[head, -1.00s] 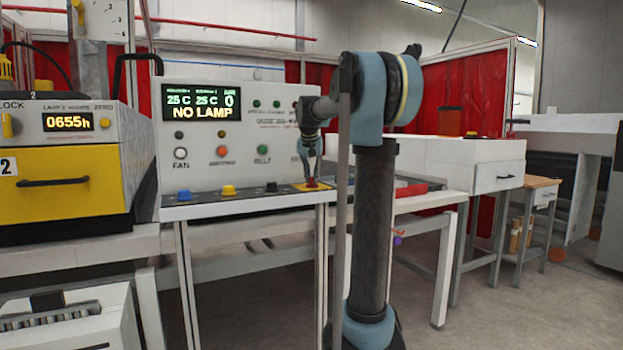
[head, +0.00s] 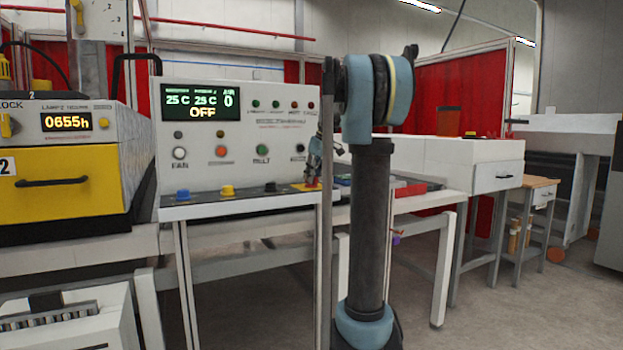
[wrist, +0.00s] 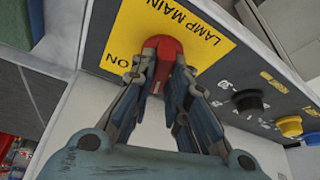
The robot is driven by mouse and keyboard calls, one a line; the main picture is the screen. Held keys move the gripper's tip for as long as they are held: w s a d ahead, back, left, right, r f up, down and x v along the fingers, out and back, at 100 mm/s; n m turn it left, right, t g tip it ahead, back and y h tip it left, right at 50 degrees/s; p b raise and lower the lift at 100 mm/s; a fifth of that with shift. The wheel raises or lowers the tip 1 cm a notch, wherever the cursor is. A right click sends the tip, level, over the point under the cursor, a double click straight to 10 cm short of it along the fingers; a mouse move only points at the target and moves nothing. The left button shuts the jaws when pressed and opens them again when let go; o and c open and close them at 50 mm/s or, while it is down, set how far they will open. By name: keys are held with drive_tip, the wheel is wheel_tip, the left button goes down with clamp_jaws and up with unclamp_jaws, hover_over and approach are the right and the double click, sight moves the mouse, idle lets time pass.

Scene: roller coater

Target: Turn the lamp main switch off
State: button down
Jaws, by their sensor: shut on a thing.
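The lamp main switch (wrist: 162,44) is a red knob on a yellow plate (wrist: 212,50) marked "LAMP MAIN" and "ON", on the ledge of the control panel. My gripper (wrist: 165,80) is shut on the red knob in the wrist view, with a finger on each side. In the head view my gripper (head: 314,178) is at the right end of the ledge, over the yellow plate, where the knob is largely hidden. The panel display (head: 201,102) reads "OFF" with 25 C twice.
Black (wrist: 248,102) and yellow (wrist: 290,126) knobs sit along the same ledge, and a blue knob (head: 183,194) is farther left. A yellow-fronted lamp unit (head: 60,192) stands left of the panel. A white bench with a drawer (head: 495,178) is at the right.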

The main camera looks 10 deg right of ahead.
drive_tip(key=n, duration=0.2)
drive_tip(key=n+g+y, duration=0.1)
drive_tip(key=n, duration=0.2)
drive_tip(key=shift+w+d, duration=0.15)
drive_tip(key=shift+n+g, duration=0.3)
idle(0.3)
drive_tip(key=c, duration=1.6)
unclamp_jaws()
drive_tip(key=shift+o, duration=0.2)
drive_tip(key=shift+r, duration=0.1)
drive_tip(key=v, duration=1.1)
drive_tip(key=shift+d+r, duration=0.25)
drive_tip(key=shift+d, duration=0.1)
